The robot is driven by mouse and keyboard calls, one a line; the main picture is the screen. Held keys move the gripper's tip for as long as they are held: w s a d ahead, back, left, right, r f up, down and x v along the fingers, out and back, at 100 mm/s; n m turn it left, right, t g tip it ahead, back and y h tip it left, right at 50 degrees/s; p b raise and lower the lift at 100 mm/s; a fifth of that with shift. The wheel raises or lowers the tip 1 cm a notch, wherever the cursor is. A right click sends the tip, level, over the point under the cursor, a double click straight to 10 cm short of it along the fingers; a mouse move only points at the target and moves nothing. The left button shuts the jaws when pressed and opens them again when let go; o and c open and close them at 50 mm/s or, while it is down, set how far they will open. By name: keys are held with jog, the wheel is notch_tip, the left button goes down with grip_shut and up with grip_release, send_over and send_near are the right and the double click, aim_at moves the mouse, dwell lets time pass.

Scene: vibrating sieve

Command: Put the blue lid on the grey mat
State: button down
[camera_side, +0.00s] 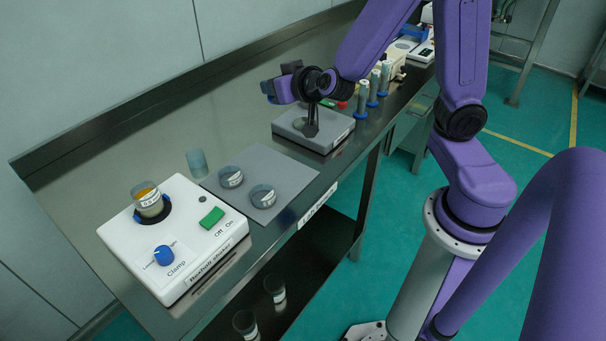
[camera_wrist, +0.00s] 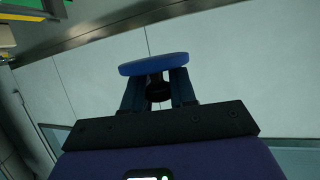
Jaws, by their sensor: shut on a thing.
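The blue lid (camera_wrist: 154,65) is a flat round disc, seen nearly edge-on in the wrist view. My gripper (camera_wrist: 157,88) is shut on it, with a dark finger on each side below the disc. In the side view my wrist is raised above the bench near the grey box-shaped device, and the lid is hard to make out there. The grey mat (camera_side: 275,163) lies flat on the bench, to the left of and nearer than my wrist. Two small round labelled dishes (camera_side: 231,177) (camera_side: 263,196) stand on it. The lid is apart from the mat.
A white shaker (camera_side: 185,255) with a blue knob, green switch and clamped jar (camera_side: 148,200) stands left of the mat. A bluish cup (camera_side: 197,163) stands by the mat's left corner. The grey device (camera_side: 290,130) and several tubes (camera_side: 362,98) stand to the right.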

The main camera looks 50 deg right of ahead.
jog(key=shift+s+d+f, duration=0.1)
jog(key=shift+s+d, duration=0.1)
jog(key=shift+s, duration=0.35)
jog(key=shift+a, duration=0.1)
jog(key=a+r+n+y, duration=0.2)
jog(key=a+n+y, duration=0.2)
jog(key=a, duration=0.8)
jog(key=s+a+r+n+y, duration=0.1)
jog(key=a+y, duration=0.4)
jog(key=a, duration=0.8)
jog(key=r+n, duration=0.1)
jog(key=n, duration=0.1)
jog(key=shift+a+r+n+g, duration=0.2)
jog(key=shift+r+n+g, duration=0.1)
jog(key=shift+r+n, duration=0.1)
